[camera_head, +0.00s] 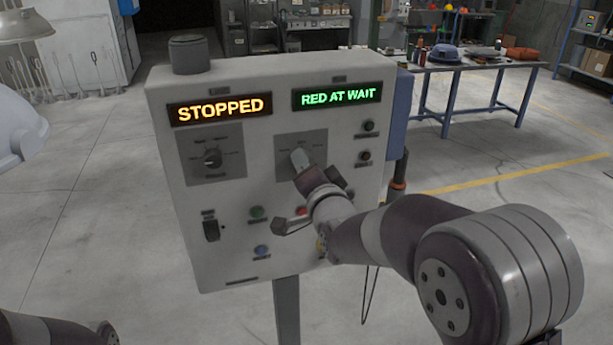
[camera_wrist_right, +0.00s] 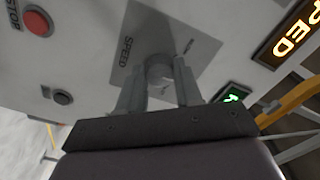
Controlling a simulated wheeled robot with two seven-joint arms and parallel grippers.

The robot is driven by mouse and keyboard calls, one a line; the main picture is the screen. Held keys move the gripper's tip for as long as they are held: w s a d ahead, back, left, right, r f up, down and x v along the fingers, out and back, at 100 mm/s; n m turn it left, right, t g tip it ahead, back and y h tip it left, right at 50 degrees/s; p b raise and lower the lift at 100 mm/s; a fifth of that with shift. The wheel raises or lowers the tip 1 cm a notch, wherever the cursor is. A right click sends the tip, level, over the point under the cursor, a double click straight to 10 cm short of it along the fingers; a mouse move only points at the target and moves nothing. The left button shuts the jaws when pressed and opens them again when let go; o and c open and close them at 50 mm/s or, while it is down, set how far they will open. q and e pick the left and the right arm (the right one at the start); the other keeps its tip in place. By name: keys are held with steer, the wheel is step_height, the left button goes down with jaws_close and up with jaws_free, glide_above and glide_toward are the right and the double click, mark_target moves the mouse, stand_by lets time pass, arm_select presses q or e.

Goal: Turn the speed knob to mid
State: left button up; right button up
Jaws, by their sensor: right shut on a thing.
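The speed knob (camera_wrist_right: 160,68) sits on a grey plate (camera_wrist_right: 184,35) marked SPEED, on the upright control panel (camera_head: 232,85). In the right wrist view the two fingers (camera_wrist_right: 160,85) are shut on the knob. The knob's pointer direction is hidden. My left gripper is not in view; only part of my left arm shows at the lower left.
A second knob (camera_head: 212,158) on its own plate is at the panel's left. Displays read STOPPED (camera_head: 221,108) and RED AT WAIT (camera_head: 338,96). A workbench (camera_head: 470,66) stands behind right.

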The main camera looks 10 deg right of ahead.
steer(key=shift+m, duration=0.3)
stand_by(0.4)
steer(key=o, duration=1)
steer(key=shift+o, duration=0.2)
steer(key=shift+b, duration=0.3)
steer(key=s+b, duration=0.6)
steer(key=s, duration=0.6)
steer(key=shift+s+d, duration=0.25)
steer(key=shift+s, duration=0.15)
steer(key=shift+w, duration=0.1)
